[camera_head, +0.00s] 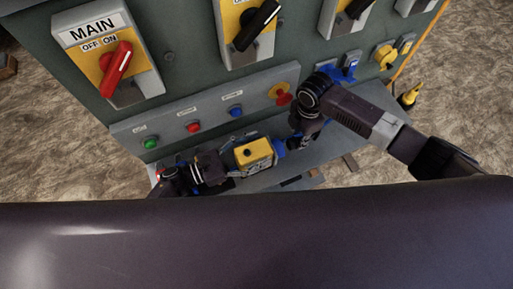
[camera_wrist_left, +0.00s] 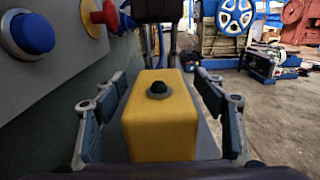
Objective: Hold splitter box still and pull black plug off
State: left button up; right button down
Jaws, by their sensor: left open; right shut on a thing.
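The yellow splitter box (camera_head: 254,151) sits on the grey ledge below the panel. In the left wrist view the box (camera_wrist_left: 160,122) stands between my open left fingers, with a dark round knob (camera_wrist_left: 158,88) on its facing side. My left gripper (camera_head: 232,166) is at the box's left end, fingers on either side and apart from it. My right gripper (camera_head: 296,143) is shut at the box's right end, beside a blue part (camera_head: 279,147). What it holds is hidden; I cannot make out the black plug. A dark shape (camera_wrist_left: 158,10) shows beyond the box in the wrist view.
The panel's lower strip carries a green button (camera_head: 150,142), a red button (camera_head: 193,126), a blue button (camera_head: 236,111) and a red emergency stop (camera_head: 283,97) close above the box. A red main switch (camera_head: 116,69) is higher up. Open floor (camera_wrist_left: 270,125) lies right of the ledge.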

pick_arm(q)
jog(key=shift+a, duration=0.15)
jog(key=v, duration=1.1)
jog(key=shift+s+a, duration=0.1)
jog(key=shift+a, duration=0.3)
